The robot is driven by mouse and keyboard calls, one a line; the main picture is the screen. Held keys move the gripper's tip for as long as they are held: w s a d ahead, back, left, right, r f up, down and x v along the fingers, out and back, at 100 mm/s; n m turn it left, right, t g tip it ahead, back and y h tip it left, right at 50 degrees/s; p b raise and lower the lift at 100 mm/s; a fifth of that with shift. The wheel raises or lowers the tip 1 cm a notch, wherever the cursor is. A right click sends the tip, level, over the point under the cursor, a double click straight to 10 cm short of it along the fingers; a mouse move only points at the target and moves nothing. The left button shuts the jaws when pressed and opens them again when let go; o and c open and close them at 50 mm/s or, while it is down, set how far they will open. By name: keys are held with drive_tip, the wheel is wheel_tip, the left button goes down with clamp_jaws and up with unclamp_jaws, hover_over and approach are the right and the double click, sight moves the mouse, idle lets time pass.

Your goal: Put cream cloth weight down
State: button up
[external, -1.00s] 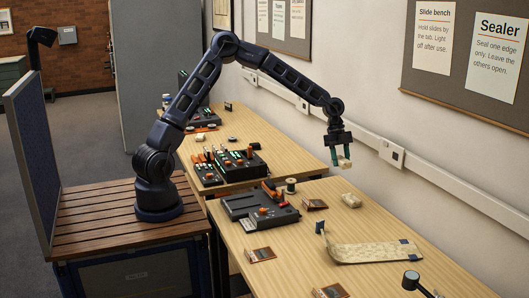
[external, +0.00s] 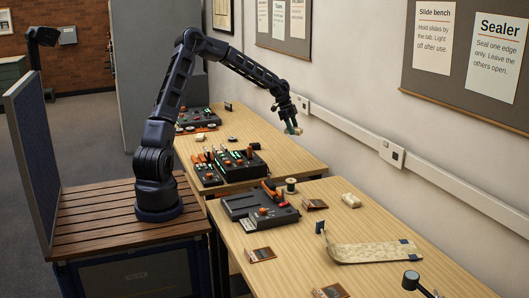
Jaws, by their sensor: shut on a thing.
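My gripper (external: 291,123) is in the air over the far part of the benches, near the wall. It is shut on a small cream block (external: 293,131), which looks like a cream cloth weight; the fingers hide part of it. A second cream block (external: 351,200) lies on the near bench (external: 335,190), beyond a small card stand. A smaller cream item (external: 200,137) lies on the far bench (external: 285,160), behind the dark control boxes; I cannot tell exactly what it is.
Dark control units (external: 235,162) with orange knobs stand on the far bench. A flat dark device (external: 258,208), a spool (external: 291,185) and a long pale strip (external: 372,252) are on the near bench. The far bench's right side is clear.

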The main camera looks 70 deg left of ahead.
drive_tip(key=s+a+n, duration=0.1)
drive_tip(key=s+a, duration=0.2)
drive_tip(key=a, duration=0.4)
drive_tip(key=s+a+n, duration=0.2)
drive_tip(key=s+a, duration=0.1)
drive_tip(key=a, duration=0.4)
drive_tip(key=n+t+y, duration=0.2)
drive_tip(key=n+y, duration=0.1)
drive_tip(key=n, duration=0.4)
hover_over(202, 150)
drive_tip(key=f, duration=1.3)
drive_tip(key=s+f, duration=0.1)
drive_tip(key=f, duration=0.5)
drive_tip(key=shift+f, duration=0.3)
drive_tip(key=shift+d+f, duration=0.1)
drive_tip(key=shift+f, duration=0.1)
drive_tip(key=o, duration=1.3)
drive_tip(key=shift+c, duration=0.2)
drive_tip(key=v, duration=1.2)
drive_tip(key=shift+d+r, duration=0.2)
drive_tip(key=shift+r, duration=0.05)
drive_tip(key=shift+w, duration=0.2)
